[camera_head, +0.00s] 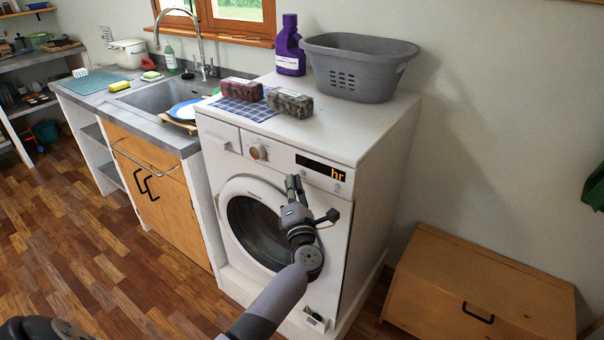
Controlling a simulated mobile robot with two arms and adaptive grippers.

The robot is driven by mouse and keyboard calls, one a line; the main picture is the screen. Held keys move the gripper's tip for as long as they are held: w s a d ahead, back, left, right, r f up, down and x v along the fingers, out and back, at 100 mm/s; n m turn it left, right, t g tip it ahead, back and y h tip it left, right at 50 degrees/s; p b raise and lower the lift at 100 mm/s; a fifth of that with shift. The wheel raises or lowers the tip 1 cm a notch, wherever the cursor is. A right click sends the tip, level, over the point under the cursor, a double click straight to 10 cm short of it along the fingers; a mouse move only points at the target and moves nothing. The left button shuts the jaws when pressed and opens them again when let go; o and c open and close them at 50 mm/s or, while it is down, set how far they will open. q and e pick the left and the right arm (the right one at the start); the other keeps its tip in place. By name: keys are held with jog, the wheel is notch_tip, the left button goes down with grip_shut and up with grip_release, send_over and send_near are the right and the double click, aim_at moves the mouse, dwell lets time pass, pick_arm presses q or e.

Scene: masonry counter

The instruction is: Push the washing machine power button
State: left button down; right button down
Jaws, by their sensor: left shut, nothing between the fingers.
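The white washing machine (370,190) stands beside the sink counter, its front facing me. Its front panel has a detergent drawer at the left, a round dial (258,152) and a black display (321,168) with orange characters. A small round button-like spot (337,188) shows below the display's right end. I cannot tell which control is the power button. My left gripper (294,180) is shut and empty, in front of the machine just below the display. It covers part of the panel and door; I cannot tell whether it touches. My right gripper is not in view.
A wooden chest (480,290) stands at the right. Wooden floor (90,250) is clear at the left.

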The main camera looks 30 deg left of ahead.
pick_arm(q)
jog(key=s+p, duration=0.2)
jog(key=s, duration=0.4)
jog(key=shift+a, duration=0.2)
dwell(0.4)
